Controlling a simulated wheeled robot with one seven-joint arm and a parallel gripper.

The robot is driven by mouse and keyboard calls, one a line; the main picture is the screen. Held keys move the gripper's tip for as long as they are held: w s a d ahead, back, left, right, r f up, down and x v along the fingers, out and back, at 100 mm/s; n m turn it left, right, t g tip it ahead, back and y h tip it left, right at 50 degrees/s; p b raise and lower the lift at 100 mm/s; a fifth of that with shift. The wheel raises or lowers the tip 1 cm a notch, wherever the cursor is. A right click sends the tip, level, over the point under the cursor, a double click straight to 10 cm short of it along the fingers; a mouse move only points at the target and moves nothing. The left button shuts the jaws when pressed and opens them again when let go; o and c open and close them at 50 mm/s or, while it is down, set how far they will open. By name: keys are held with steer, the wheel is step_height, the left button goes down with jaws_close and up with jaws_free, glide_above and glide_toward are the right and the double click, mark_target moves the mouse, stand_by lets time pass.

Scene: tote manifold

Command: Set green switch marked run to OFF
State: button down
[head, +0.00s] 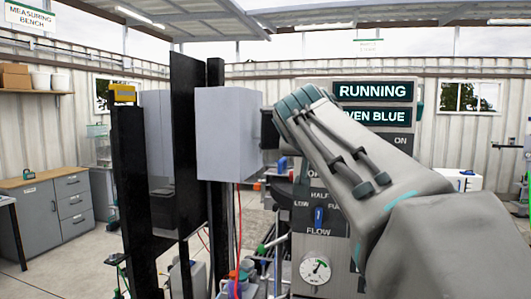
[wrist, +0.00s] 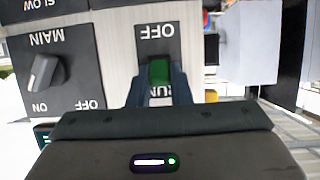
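The green switch (wrist: 159,70) sits on a dark plate (wrist: 152,36) in the wrist view, which shows the lettering upside down. OFF is printed above it in the picture, and RUN, partly covered, below it. My gripper (wrist: 159,72) has one finger on each side of the switch, close against it, with no clear gap. The exact tilt of the switch is hard to tell. In the head view my arm and gripper hide the switch. The upper display (head: 373,91) on the panel reads RUNNING.
A MAIN knob (wrist: 45,73) is left of the switch in the wrist view. In the head view, a blue FLOW lever (head: 318,217) and a round gauge (head: 315,270) are below my arm. A grey box (head: 228,134) and dark posts (head: 187,120) stand close on the left.

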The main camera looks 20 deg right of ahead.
steer(key=shift+f+b, duration=0.25)
steer(key=shift+b, duration=0.4)
steer(key=t+b, duration=0.1)
steer(key=b, duration=0.2)
steer(key=shift+a+f+h+b, duration=0.1)
steer(key=shift+f+h+b, duration=0.25)
steer(key=shift+h, duration=0.05)
step_height(320, 180, down, 2)
steer(key=t+h+b, duration=0.2)
steer(key=t+b, duration=0.1)
steer(key=b, duration=1)
steer(key=t+h+b, duration=0.2)
steer(key=t+b, duration=0.1)
steer(key=b, duration=1.1)
steer(key=shift+s+f+t+h, duration=0.1)
steer(key=shift+f+t+h, duration=0.05)
steer(key=shift+t+h, duration=0.2)
steer(key=shift+t+b, duration=0.35)
steer(key=shift+b, duration=0.75)
steer(key=shift+r+h+b, duration=0.2)
steer(key=shift+h+b, duration=0.05)
steer(key=shift+b, duration=0.05)
steer(key=c, duration=1.3)
jaws_free()
